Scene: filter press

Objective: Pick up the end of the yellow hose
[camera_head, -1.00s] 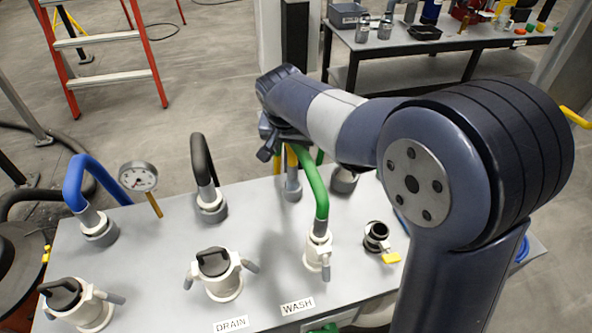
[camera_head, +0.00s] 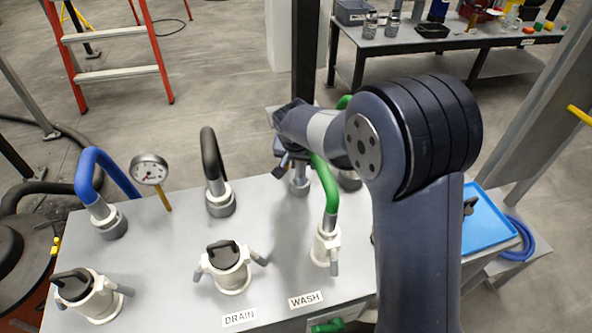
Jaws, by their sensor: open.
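The yellow hose does not show clearly now; my gripper and the green hose cover the place where a yellow piece showed before. A grey fitting (camera_head: 299,186) stands there at the back of the grey panel top (camera_head: 150,260). My gripper (camera_head: 284,163) is over the back edge of the panel, close to this fitting and left of the green hose (camera_head: 326,184). Its jaws are open, and I see nothing held in them. Whether it touches the hose I cannot tell.
A black hose (camera_head: 210,160) and a blue hose (camera_head: 85,175) rise from the panel left of my gripper, with a pressure gauge (camera_head: 150,170) between them. A blue tray (camera_head: 488,222) lies at right. A workbench (camera_head: 430,42) and an orange ladder (camera_head: 112,38) stand behind.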

